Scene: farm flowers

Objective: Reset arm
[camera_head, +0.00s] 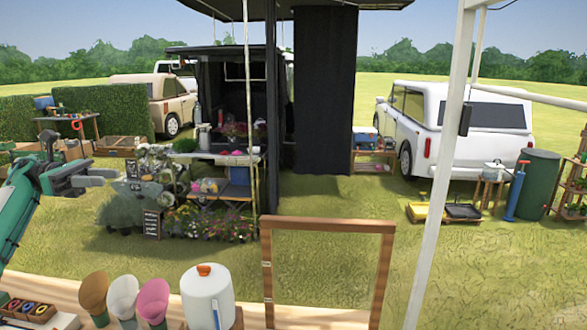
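My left gripper (108,177) is at the left side of the head view, at the end of the green and dark arm that comes in from the left edge. It is held in the air above the front table and points to the right. Its two dark fingers appear apart, with nothing visible between them. My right arm and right gripper are not in view.
The front table (62,290) holds three cones (123,297), a white canister (207,297) with an orange cap and an empty wooden frame (325,225). A white pole (440,190) stands at right. Flower displays (205,222) stand farther off on the grass.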

